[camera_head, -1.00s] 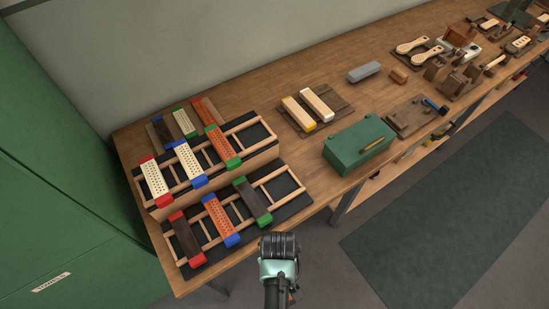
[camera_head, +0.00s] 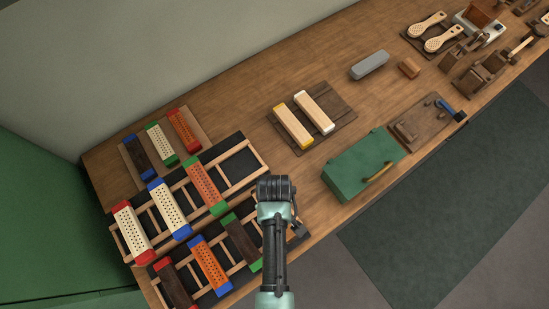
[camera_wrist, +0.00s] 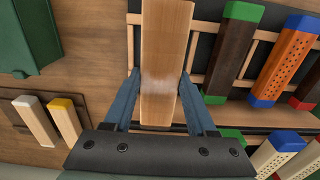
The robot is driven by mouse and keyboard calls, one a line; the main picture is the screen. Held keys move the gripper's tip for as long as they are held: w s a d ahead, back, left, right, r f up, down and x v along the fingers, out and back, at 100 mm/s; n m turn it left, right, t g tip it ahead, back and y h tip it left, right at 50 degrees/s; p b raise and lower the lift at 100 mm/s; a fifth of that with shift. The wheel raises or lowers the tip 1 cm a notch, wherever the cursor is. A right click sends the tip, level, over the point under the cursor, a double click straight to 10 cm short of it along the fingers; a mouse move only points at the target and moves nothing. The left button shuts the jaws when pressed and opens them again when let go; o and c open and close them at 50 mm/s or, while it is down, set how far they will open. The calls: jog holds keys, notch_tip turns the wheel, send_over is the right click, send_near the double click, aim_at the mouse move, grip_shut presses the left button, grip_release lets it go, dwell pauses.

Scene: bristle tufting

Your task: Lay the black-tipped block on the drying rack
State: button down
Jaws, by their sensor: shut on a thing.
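My gripper (camera_wrist: 162,112) is shut on a light wooden block (camera_wrist: 165,55) in the wrist view. The block's upper end runs out of the picture, and I cannot make out its black tips. In the head view my gripper hides the block, at the right end of the front rack. The front drying rack (camera_wrist: 205,45) has wooden rails on a black base and lies beneath the block. It holds a green-tipped dark block (camera_head: 242,242), a blue-tipped orange block (camera_head: 210,264) and a red-tipped dark block (camera_head: 174,284). I cannot tell whether the held block touches the rails.
A rear rack (camera_head: 240,170) holds red-tipped, blue-tipped and green-tipped blocks, with its right end free. Behind it a small board carries three blocks. A green box (camera_head: 360,165) stands to the right. A board with yellow-tipped (camera_head: 293,127) and white-tipped (camera_head: 314,112) blocks lies behind it.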

jog(key=shift+s+f+b, duration=0.25)
jog(key=shift+f+b, duration=0.25)
notch_tip(320, 180, down, 4)
jog(key=b, duration=0.3)
jog(key=shift+r+b, duration=0.25)
jog(key=shift+b, duration=0.15)
jog(key=shift+w+f+b, duration=0.1)
jog(key=shift+f+b, duration=0.3)
jog(key=shift+f, duration=0.4)
jog(key=shift+f, duration=0.4)
jog(key=shift+c, duration=0.6)
grip_release()
jog(key=shift+o, duration=0.6)
jog(key=shift+r, duration=0.1)
